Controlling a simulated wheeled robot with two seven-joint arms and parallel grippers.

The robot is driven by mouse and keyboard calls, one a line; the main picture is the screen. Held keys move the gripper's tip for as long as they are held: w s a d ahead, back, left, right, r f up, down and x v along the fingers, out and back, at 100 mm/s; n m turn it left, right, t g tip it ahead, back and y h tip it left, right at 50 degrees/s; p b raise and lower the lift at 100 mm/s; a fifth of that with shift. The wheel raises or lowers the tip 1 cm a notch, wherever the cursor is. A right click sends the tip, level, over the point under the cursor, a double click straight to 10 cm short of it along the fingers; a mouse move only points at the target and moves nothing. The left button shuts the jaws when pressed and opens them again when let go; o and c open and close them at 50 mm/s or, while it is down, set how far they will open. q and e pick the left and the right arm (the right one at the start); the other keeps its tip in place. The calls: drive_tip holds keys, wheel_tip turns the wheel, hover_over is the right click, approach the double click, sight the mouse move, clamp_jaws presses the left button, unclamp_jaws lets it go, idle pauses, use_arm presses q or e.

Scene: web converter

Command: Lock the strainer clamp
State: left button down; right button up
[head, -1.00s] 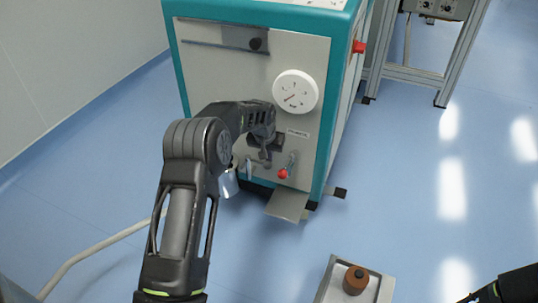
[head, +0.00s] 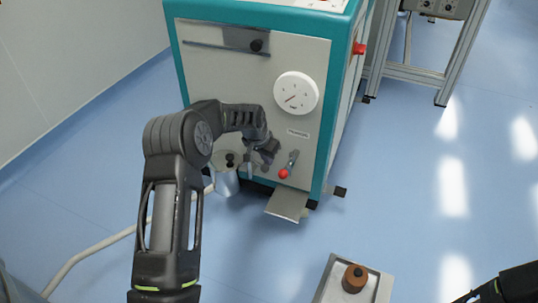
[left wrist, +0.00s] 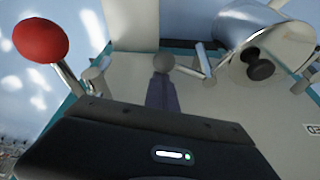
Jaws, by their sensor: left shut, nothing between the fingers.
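The strainer (head: 227,180) is a grey metal cup with a black knob, low on the machine front; it also shows in the left wrist view (left wrist: 235,28). Small metal clamp parts (left wrist: 205,60) sit beside it, and I cannot tell whether the clamp is locked. A lever with a red ball (head: 283,173) is to the right; its ball is large in the left wrist view (left wrist: 40,40). My left gripper (head: 265,156) is shut and empty, between strainer and lever, partly covering the clamp area. Part of my right gripper (head: 498,290) shows at the lower right; its fingertips are unclear.
The teal and grey machine (head: 235,88) carries a white dial (head: 296,93) above the gripper. A metal flap (head: 287,204) juts out below the lever. A tray (head: 329,283) holds a brown cylinder (head: 355,279). A hose (head: 92,252) lies on the open blue floor.

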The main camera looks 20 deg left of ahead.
use_arm(q)
drive_tip(key=s+m, duration=0.2)
drive_tip(key=shift+a+m+h+p, duration=0.25)
drive_tip(key=shift+m+h+p, duration=0.15)
drive_tip(key=s+a+m+g+h, duration=0.2)
drive_tip(key=s+a+m, duration=0.2)
drive_tip(key=m, duration=0.5)
drive_tip(key=shift+s+a+m+g+p, duration=0.3)
drive_tip(key=shift+s+a+p, duration=0.05)
drive_tip(key=shift+s+p, duration=0.05)
drive_tip(key=shift+a, duration=0.15)
drive_tip(key=w+p+v, duration=0.1)
drive_tip(key=p+v, duration=0.1)
drive_tip(key=v, duration=0.5)
drive_tip(key=shift+s+r, duration=0.35)
drive_tip(key=shift+s, duration=0.2)
